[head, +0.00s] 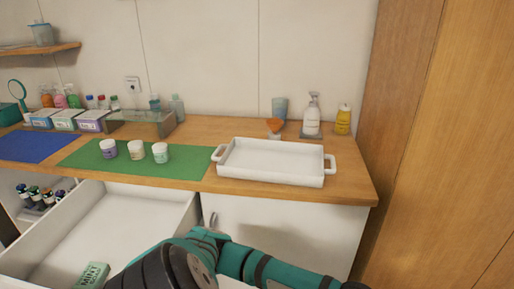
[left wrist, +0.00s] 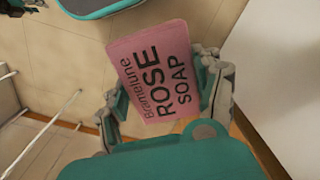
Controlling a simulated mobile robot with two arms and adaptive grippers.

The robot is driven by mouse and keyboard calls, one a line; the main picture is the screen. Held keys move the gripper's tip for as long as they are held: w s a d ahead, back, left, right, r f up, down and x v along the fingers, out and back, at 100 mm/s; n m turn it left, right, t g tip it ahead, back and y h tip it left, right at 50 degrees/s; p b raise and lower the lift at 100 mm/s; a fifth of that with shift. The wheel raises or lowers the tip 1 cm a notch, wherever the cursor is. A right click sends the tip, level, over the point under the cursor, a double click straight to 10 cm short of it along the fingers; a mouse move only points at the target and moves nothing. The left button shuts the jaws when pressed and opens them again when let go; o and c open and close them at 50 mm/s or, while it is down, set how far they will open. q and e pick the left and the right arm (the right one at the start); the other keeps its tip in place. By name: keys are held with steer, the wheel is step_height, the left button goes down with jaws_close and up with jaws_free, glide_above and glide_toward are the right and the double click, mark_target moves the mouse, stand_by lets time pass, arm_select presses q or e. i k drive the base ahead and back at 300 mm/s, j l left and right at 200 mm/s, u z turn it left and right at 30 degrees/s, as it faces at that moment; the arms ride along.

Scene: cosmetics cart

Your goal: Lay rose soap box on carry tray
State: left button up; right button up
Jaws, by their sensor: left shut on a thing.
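The rose soap box (left wrist: 150,62) is a pink box with dark "ROSE SOAP" lettering in the left wrist view. My left gripper (left wrist: 166,98) is shut on it, with one finger at each side of the box. The box is clear of the counter and hangs over the floor area in that view. The carry tray (head: 272,160) is a white rectangular tray with two side handles on the right part of the wooden counter in the head view. It is empty. The soap box and my gripper fingers do not show in the head view. My right gripper is not in view.
A green mat (head: 190,165) with several small jars lies left of the tray. A pump bottle (head: 312,115) and a yellow bottle (head: 343,120) stand behind it. An open drawer (head: 125,225) below the counter holds a mint box (head: 92,275). A tall wooden panel (head: 440,150) bounds the right.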

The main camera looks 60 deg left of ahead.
mark_target(252, 162)
steer(key=i+j+u, duration=0.1)
steer(key=u, duration=0.35)
steer(key=i+u, duration=0.2)
steer(key=u, duration=0.2)
steer(key=i+u, duration=0.15)
steer(key=u, duration=0.3)
steer(key=i+u, duration=0.15)
steer(key=u, duration=0.25)
